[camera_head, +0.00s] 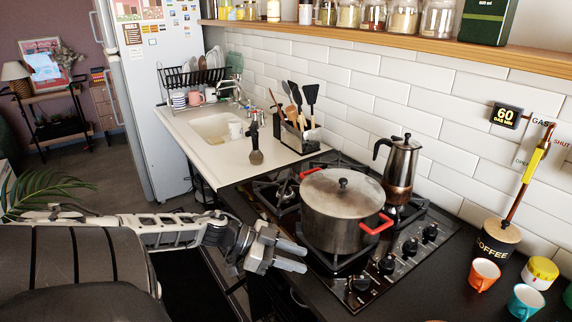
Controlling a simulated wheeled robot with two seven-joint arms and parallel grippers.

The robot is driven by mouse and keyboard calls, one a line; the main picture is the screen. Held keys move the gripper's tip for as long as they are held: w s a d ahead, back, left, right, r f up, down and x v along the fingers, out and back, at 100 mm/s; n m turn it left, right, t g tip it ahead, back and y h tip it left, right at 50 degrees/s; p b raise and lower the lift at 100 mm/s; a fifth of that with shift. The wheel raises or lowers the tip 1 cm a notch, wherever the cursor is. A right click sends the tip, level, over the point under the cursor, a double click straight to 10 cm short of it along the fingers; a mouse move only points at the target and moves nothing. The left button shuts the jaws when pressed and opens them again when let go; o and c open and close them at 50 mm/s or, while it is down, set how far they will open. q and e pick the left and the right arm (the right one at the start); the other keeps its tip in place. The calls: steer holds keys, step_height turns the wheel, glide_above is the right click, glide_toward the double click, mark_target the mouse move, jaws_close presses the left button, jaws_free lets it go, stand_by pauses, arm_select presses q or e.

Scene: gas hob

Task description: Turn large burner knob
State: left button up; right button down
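The gas hob (338,283) is set in the dark counter, with several black knobs in a row along its right side. The nearest knob (359,285) is at the front corner; others are the second knob (387,264), the third knob (410,246) and the farthest knob (430,233). No marking shows which knob serves the large burner. My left gripper (304,259) is at the hob's front left edge, left of the nearest knob and apart from it. Its two fingers are spread with nothing between them. My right gripper is out of view.
A coffee canister (497,241), orange cup (483,274) and teal cup (525,300) stand to the right.

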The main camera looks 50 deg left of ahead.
arm_select(q)
steer(key=shift+v, duration=0.95)
